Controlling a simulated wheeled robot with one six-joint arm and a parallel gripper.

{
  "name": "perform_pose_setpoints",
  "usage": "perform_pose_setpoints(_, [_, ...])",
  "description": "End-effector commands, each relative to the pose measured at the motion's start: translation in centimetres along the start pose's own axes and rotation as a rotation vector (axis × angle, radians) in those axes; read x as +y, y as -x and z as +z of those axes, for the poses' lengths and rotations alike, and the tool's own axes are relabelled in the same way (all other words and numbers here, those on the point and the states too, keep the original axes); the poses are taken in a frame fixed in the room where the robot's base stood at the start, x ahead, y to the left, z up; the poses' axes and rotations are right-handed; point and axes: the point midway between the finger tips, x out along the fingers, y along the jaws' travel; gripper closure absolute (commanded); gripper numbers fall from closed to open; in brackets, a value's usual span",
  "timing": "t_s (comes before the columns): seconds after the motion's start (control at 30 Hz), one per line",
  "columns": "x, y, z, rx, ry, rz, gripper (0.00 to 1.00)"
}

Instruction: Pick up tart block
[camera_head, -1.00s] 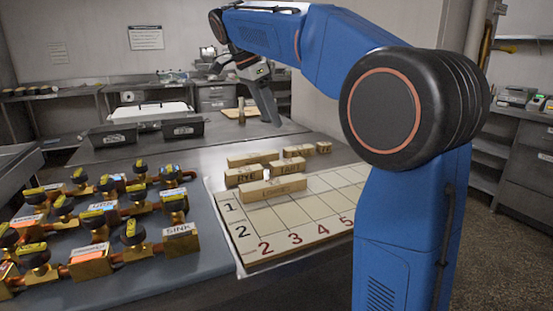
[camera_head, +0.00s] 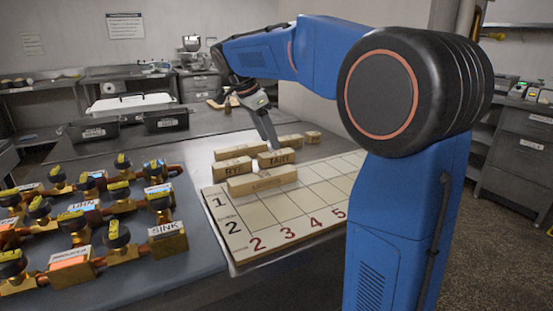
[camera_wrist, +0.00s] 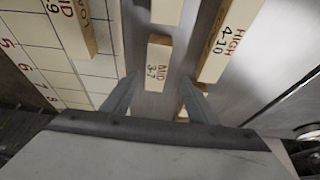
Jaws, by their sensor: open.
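The tart block (camera_head: 277,158) is a pale wooden block with dark lettering on its side, lying among similar blocks near the board's back edge in the head view. My gripper (camera_head: 271,141) points down just above and behind it, with one finger hiding part of the blocks behind. In the wrist view my gripper (camera_wrist: 162,84) is open and empty. A small block marked MID 3-7 (camera_wrist: 160,65) shows between and beyond the fingertips. I cannot tell whether it is the tart block, as that side lettering is not visible there.
The rye block (camera_head: 232,169) and a longer block (camera_head: 262,181) stand close by. A block marked HIGH 4-10 (camera_wrist: 222,45) lies right of the fingers. The numbered grid board (camera_head: 300,208) is mostly clear in front. Brass valves (camera_head: 115,233) fill the left table.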

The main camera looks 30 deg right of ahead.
Motion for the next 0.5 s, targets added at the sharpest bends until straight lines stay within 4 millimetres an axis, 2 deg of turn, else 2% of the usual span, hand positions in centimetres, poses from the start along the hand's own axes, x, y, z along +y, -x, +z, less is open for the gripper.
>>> perform_pose_setpoints(0.23, [0.2, -1.5, 0.1, 0.0, 0.0, 0.001, 0.47])
perform_pose_setpoints(0.5, [0.7, -5.0, 0.3, 0.0, -0.001, 0.002, 0.47])
